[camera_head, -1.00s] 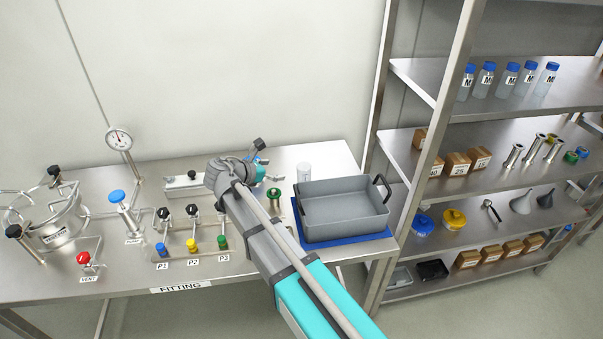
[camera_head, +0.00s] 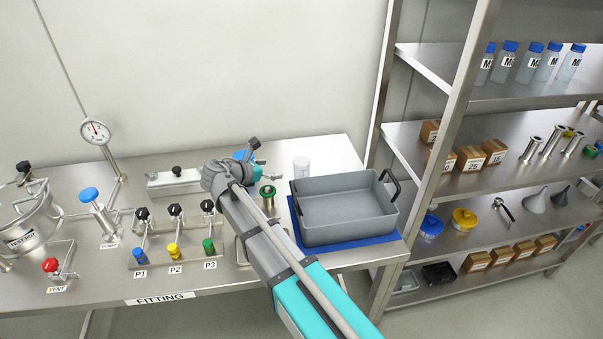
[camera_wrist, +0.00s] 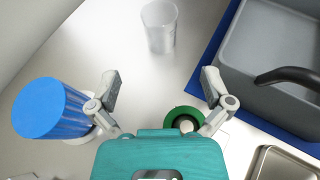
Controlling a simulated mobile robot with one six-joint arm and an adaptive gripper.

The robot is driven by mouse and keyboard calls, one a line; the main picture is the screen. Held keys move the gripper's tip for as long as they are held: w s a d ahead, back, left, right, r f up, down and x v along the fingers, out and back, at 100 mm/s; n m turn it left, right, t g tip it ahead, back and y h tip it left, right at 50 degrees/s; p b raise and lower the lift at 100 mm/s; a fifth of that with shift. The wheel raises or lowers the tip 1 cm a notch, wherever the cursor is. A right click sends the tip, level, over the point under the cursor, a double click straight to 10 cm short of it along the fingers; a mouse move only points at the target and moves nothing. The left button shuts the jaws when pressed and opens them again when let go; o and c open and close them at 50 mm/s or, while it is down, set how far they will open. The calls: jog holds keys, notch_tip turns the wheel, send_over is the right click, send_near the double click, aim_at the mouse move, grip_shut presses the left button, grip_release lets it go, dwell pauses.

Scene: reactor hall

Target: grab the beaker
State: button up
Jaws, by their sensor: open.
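The beaker (camera_head: 301,167) is a small clear, whitish cup standing upright at the back of the steel table, left of the grey tray. In the wrist view the beaker (camera_wrist: 160,26) is at the top centre, beyond my fingertips and roughly in line with the gap between them. My gripper (camera_head: 254,160) is over the table to the left of the beaker in the head view. In the wrist view my gripper (camera_wrist: 161,88) has its two fingers spread wide with nothing between them. The gripper is apart from the beaker.
A grey tray (camera_head: 345,232) with a dark handle stands on a blue mat (camera_head: 384,239) right of the beaker. A green ring-shaped fitting (camera_wrist: 185,116) is close by my right finger. A blue-capped object (camera_wrist: 48,108) stands by my left finger. Valves P1 to P3 stand left.

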aim_at(295, 165)
jog(key=b+x, duration=0.2)
jog(key=x, duration=0.4)
jog(key=shift+w+a+f+b, duration=0.15)
jog(key=shift+f+b, duration=0.1)
jog(key=shift+b, duration=0.15)
jog(key=shift+w+d+f, duration=0.15)
jog(key=shift+w+d, duration=0.3)
jog(key=shift+d, duration=0.05)
jog(key=shift+b+x, duration=1.2)
jog(key=shift+x, duration=1.65)
jog(key=c, duration=1)
